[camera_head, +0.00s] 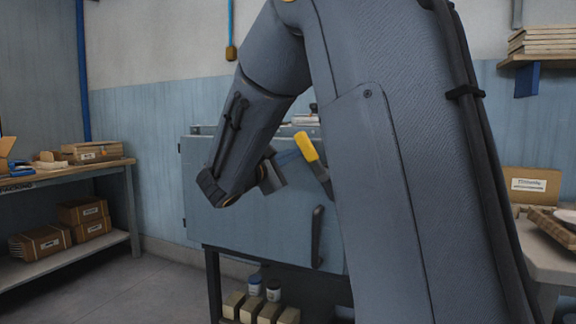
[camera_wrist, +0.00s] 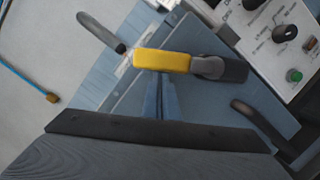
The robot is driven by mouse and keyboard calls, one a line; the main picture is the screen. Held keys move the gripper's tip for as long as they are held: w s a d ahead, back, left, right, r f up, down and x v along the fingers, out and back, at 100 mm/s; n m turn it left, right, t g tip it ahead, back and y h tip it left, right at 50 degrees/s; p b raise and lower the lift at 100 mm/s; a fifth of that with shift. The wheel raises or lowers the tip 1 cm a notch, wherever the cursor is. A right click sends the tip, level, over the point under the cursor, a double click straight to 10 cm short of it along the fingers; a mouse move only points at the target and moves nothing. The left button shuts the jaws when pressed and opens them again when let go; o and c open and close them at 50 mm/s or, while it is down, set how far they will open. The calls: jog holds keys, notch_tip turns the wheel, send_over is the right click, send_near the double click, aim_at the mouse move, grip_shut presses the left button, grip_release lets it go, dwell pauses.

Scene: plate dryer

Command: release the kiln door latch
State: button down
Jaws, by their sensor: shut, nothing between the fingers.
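The kiln (camera_head: 270,232) is a blue-grey box on a dark stand, its front door closed as far as I can see. Its latch lever has a yellow grip (camera_head: 306,147) on a dark arm, standing tilted in the head view; the yellow grip (camera_wrist: 162,61) also shows in the wrist view, joined to a dark grey pivot (camera_wrist: 220,69). My gripper (camera_head: 290,156) is just left of the yellow grip. In the wrist view, the blue fingers of my gripper (camera_wrist: 160,84) are together and empty, their tips at the grip's edge. I cannot tell whether they touch it. My arm hides the kiln's right part.
A dark door handle (camera_head: 317,237) stands out below the latch. A control panel (camera_wrist: 285,40) with knobs and a green button shows in the wrist view. A wooden bench (camera_head: 75,176) with boxes is at left; another table (camera_head: 555,262) is at right. Jars and blocks sit under the kiln.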

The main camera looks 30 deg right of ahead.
jog(key=shift+s+d+r+m, duration=0.1)
jog(key=shift+s+r+m, duration=0.1)
jog(key=shift+m, duration=0.2)
jog(key=shift+d+r, duration=0.1)
jog(key=shift+w, duration=0.1)
jog(key=s+a+f+b, duration=0.1)
jog(key=a+f+b, duration=0.1)
jog(key=a, duration=0.9)
jog(key=shift+s+a+f, duration=0.15)
jog(key=shift+s+f, duration=0.15)
jog(key=shift+f, duration=0.45)
